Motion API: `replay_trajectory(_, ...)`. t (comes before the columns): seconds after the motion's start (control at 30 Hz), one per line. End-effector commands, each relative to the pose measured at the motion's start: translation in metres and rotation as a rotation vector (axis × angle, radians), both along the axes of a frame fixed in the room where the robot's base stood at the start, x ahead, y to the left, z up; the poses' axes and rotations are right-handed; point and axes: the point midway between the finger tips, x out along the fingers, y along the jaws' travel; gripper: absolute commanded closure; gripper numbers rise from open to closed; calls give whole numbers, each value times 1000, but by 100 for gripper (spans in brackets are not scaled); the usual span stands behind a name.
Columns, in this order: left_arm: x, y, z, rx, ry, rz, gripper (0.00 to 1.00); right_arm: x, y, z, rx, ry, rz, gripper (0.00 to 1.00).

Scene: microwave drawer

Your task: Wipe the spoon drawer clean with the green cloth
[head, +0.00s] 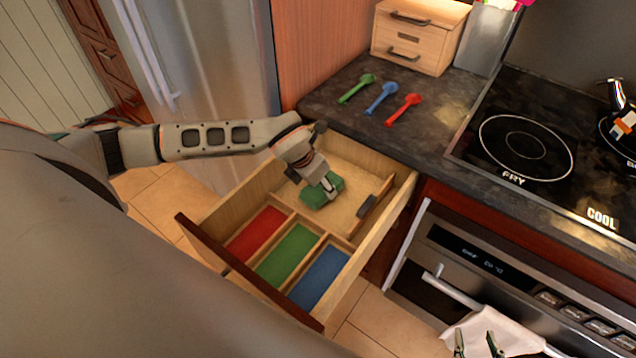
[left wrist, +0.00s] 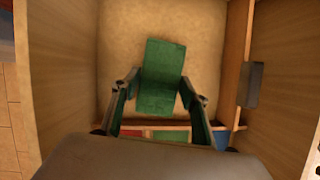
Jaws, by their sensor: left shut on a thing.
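The spoon drawer (head: 395,200) is pulled out, with red, green and blue lined compartments at its front and a larger bare wooden section at the back. The green cloth (head: 318,196) is in that back section, at or just above its floor. My left gripper (head: 329,186) is shut on the cloth and reaches down into the drawer. The left wrist view shows the cloth (left wrist: 162,65) between the two fingers. My right gripper (head: 476,345) is at the bottom edge, in front of the oven, with its fingertips apart and nothing seen between them.
A green spoon (head: 357,88), a blue spoon (head: 381,98) and a red spoon (head: 403,108) lie on the dark counter (head: 335,95). A dark block (head: 366,206) sits on a divider at the drawer's right side. A white towel (head: 510,335) hangs on the oven handle.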

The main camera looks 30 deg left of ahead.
Motion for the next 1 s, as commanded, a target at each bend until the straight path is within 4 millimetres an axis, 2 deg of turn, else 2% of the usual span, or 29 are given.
replay_trajectory(0.03,1,0,11,-1,-3,0,73,1,0,9,0,-2,-1,60)
replay_trajectory(0.4,1,1,51,1,-1,0,73,1,0,38,1,-3,-1,60)
replay_trajectory(0.67,1,1,77,1,-1,-1,73,1,0,48,2,-1,-1,60)
replay_trajectory(1.0,1,0,113,0,-3,0,73,1,0,45,2,-2,-2,60)
